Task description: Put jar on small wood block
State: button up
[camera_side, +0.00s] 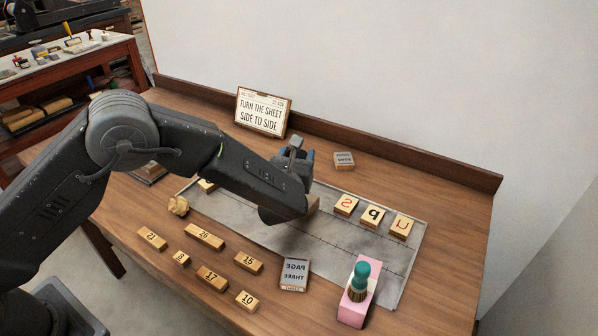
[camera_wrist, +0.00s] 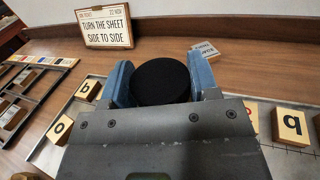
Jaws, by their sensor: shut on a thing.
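My gripper (camera_side: 294,158) is above the back part of the grey metal sheet (camera_side: 285,235). In the wrist view my gripper (camera_wrist: 161,78) has its blue fingers shut on the sides of a jar with a round black top (camera_wrist: 160,82). The jar's lower part is hidden by the gripper body, and in the side view I cannot make the jar out clearly. The smallest-looking wood block, marked 8 (camera_side: 183,258), lies on the table at front left, apart from my gripper. Another wood block (camera_side: 313,204) is partly hidden behind my arm.
Letter blocks (camera_side: 373,216) stand in a row on the sheet. A pink block (camera_side: 353,306) bears a teal-handled brush (camera_side: 360,279). A sign (camera_side: 263,111) leans at the back.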

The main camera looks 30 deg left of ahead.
jog(key=shift+d+f, duration=0.15)
jog(key=shift+d, duration=0.05)
jog(key=shift+f, duration=2)
jog(key=o, duration=1)
jog(key=shift+f, duration=0.15)
jog(key=shift+o, duration=0.2)
